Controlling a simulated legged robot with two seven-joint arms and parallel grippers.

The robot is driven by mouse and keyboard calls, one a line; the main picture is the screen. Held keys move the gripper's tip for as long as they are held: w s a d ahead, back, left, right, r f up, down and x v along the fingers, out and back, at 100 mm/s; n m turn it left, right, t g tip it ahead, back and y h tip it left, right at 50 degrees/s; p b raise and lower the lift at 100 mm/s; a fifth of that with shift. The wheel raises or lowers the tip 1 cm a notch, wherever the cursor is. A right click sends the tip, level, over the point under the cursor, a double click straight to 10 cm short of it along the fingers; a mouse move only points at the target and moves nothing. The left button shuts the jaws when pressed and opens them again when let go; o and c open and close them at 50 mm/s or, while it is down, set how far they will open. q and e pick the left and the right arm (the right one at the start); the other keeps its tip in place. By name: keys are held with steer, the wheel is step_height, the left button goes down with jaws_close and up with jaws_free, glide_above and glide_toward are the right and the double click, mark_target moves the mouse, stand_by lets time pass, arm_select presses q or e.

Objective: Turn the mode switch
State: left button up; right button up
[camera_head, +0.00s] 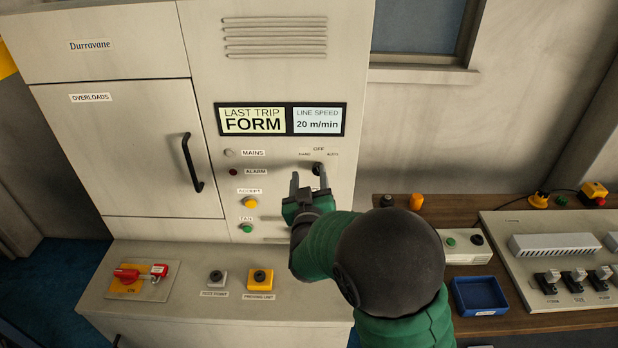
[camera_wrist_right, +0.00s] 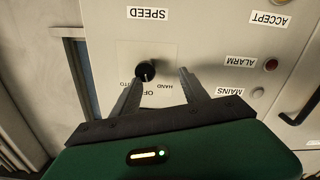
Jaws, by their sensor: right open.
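The mode switch (camera_head: 318,168) is a small black knob on the upright cabinet panel, with HAND, OFF and AUTO lettered around it. It also shows in the right wrist view (camera_wrist_right: 146,71), where the picture is upside down. A small pale mark on the knob seems to face the OFF lettering, but it is too small to be sure. My right gripper (camera_head: 309,178) is open and empty in front of the panel. In the wrist view its fingers (camera_wrist_right: 158,82) point at the panel, the knob closer to the left finger. I cannot tell whether they touch. My left gripper is not in view.
The MAINS lamp (camera_head: 229,153), ALARM lamp (camera_head: 234,172), ACCEPT button (camera_head: 250,202) and FAN button (camera_head: 246,227) sit left of my gripper. A black door handle (camera_head: 192,163) sticks out further left. A red isolator handle (camera_head: 140,273) is on the ledge. A blue tray (camera_head: 480,295) is at right.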

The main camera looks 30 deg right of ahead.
steer(key=v, duration=0.6)
stand_by(0.4)
steer(key=shift+w, duration=0.1)
